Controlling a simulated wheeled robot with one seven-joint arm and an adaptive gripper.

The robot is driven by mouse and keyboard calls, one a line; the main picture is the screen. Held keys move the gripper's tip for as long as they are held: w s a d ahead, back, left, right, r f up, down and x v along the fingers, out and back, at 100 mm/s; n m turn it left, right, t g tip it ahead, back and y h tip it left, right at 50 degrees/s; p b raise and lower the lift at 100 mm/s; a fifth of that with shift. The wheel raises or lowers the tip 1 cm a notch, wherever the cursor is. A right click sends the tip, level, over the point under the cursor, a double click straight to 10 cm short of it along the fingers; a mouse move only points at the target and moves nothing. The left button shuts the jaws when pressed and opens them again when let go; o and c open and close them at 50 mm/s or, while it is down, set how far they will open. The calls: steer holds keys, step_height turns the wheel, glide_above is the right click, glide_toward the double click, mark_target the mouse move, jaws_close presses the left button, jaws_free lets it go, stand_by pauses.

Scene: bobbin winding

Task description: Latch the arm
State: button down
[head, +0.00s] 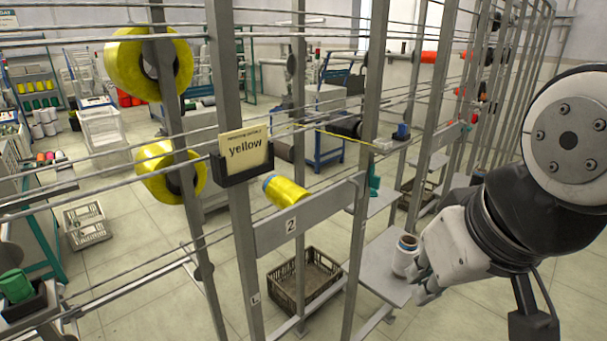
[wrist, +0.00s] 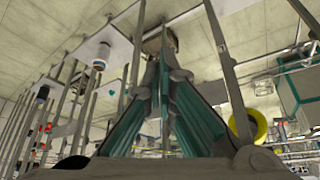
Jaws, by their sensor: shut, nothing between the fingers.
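My gripper (head: 427,284) is at the lower right in the head view, shut and empty. In the wrist view its teal-padded fingers (wrist: 163,55) meet at the tips. A dark roller-like arm (head: 345,128) shows at mid-height on the frame, with a small white block (head: 383,144) to its right. I cannot tell whether it is latched. A yellow bobbin (head: 287,191) sits tilted at the plate marked 2. A white bobbin (head: 404,255) stands on a grey shelf beside my gripper in the head view; the wrist view shows it (wrist: 101,56) apart from the fingers.
Grey uprights (head: 230,120) and long rails cross the view. Large yellow spools (head: 150,64) hang at left, near a card holder reading yellow (head: 243,160). A crate (head: 303,280) stands on the floor below. A blue-topped piece (head: 402,131) is near the right uprights.

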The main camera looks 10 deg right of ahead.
stand_by(0.4)
steer(key=c, duration=1.7)
jaws_free()
steer(key=shift+w+f, duration=0.1)
steer(key=shift+o, duration=0.3)
steer(key=w+a+f+m+g+y+b, duration=0.1)
steer(key=w+a+f+m+g+y, duration=0.1)
steer(key=w+m, duration=0.3)
steer(key=shift+w+f+g+y+b, duration=0.3)
steer(key=shift+w+f+y, duration=0.1)
steer(key=shift+w+f, duration=0.05)
steer(key=m+t+y+b, duration=0.6)
steer(key=m+t, duration=0.6)
steer(key=m, duration=1.2)
glide_toward(375, 177)
steer(key=w+a+f+y+p, duration=0.1)
steer(key=w+a+f+p, duration=0.1)
steer(key=w, duration=0.5)
steer(key=shift+a+f, duration=0.2)
steer(key=shift+a, duration=0.35)
